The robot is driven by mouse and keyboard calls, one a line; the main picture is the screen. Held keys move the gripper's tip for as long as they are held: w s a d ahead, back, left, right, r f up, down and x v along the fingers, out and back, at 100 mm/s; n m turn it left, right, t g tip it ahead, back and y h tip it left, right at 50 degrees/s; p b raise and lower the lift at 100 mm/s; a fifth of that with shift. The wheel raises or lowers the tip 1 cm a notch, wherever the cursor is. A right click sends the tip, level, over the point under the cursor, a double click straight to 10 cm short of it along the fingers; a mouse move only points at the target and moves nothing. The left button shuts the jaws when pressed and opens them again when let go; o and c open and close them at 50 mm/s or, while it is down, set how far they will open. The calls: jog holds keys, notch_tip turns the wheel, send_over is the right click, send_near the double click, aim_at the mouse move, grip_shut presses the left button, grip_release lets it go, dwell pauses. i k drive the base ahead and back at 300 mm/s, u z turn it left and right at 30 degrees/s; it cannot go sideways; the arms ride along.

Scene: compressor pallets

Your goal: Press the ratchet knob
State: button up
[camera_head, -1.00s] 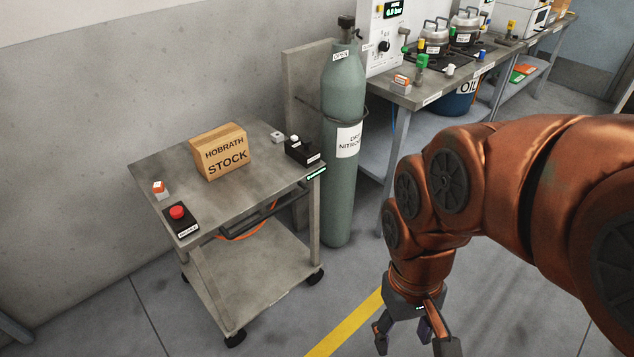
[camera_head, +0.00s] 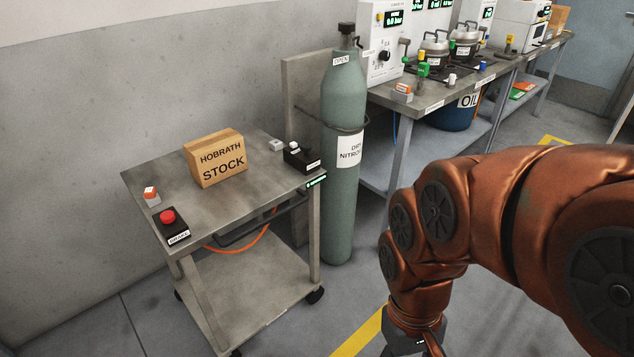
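I cannot tell by sight which part is the ratchet knob, as the small labels are too small to read. A red mushroom button (camera_head: 168,216) sits on a black labelled box at the front left of the metal cart (camera_head: 236,204). A black labelled device (camera_head: 301,157) with a small white top stands at the cart's right edge. My gripper (camera_head: 405,346) hangs at the bottom edge of the view, right of the cart and apart from it. Its fingers are mostly cut off by the frame.
A cardboard stock box (camera_head: 216,160) stands on the cart. A green nitrogen cylinder (camera_head: 343,200) stands right of the cart. A long bench (camera_head: 428,104) with pots and gauge panels runs behind. Open floor with a yellow line lies between cart and arm.

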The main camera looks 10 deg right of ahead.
aim_at(306, 147)
jog(key=k, duration=0.65)
jog(key=u, duration=0.55)
jog(key=i, duration=1.1)
jog(key=u, duration=0.5)
